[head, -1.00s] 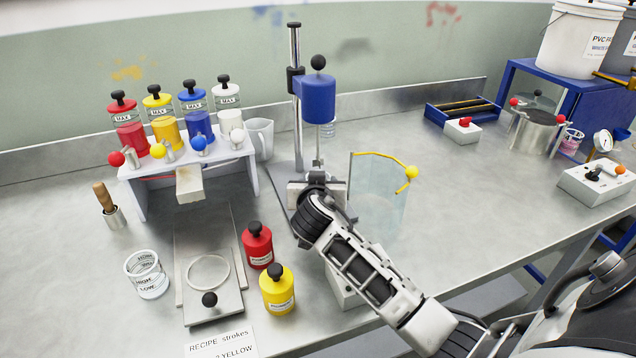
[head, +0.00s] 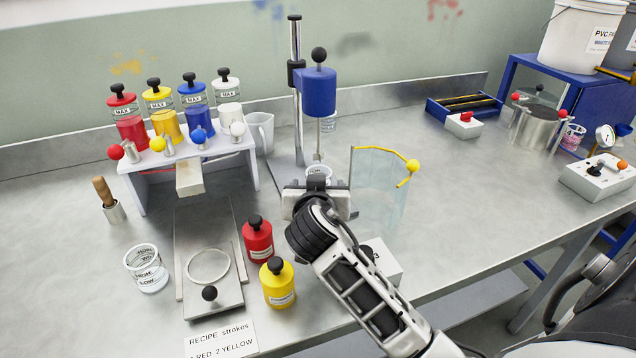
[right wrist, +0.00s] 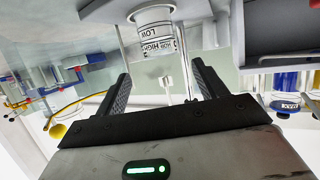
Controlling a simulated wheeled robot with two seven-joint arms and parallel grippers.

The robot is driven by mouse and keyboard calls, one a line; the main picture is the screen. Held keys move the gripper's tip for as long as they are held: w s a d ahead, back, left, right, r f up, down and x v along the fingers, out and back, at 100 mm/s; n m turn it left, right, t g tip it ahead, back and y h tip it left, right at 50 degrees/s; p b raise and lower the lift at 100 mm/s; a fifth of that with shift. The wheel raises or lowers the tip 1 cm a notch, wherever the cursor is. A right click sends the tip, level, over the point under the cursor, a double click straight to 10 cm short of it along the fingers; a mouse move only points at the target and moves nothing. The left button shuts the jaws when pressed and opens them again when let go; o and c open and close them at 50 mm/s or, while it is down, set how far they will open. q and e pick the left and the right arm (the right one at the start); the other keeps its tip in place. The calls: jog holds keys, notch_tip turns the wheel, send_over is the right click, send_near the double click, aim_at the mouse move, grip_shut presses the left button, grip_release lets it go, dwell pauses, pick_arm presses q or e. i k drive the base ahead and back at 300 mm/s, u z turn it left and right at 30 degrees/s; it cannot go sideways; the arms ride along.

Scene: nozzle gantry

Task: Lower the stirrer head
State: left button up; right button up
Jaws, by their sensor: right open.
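The blue stirrer head (head: 319,92) with a black ball knob (head: 319,54) on top sits high on its upright post (head: 296,45). Its thin shaft (head: 319,140) points down toward a clear cup (head: 319,171) on the stirrer's base. The cup, marked HIGH and LOW, also shows upside down in the right wrist view (right wrist: 156,35). My right gripper (head: 318,190) is just in front of the cup. In the right wrist view its two black fingers (right wrist: 163,85) are apart with nothing held between them. My left gripper is out of view.
A curved clear shield (head: 378,190) with a yellow rim and knob stands right of the stirrer. The paint dispenser rack (head: 250,165) is at left. Red (head: 257,240) and yellow (head: 278,285) bottles stand left of my right arm. Another cup (head: 147,270) stands at front left.

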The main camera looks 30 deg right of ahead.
aim_at(317, 85)
jog(key=k, duration=1)
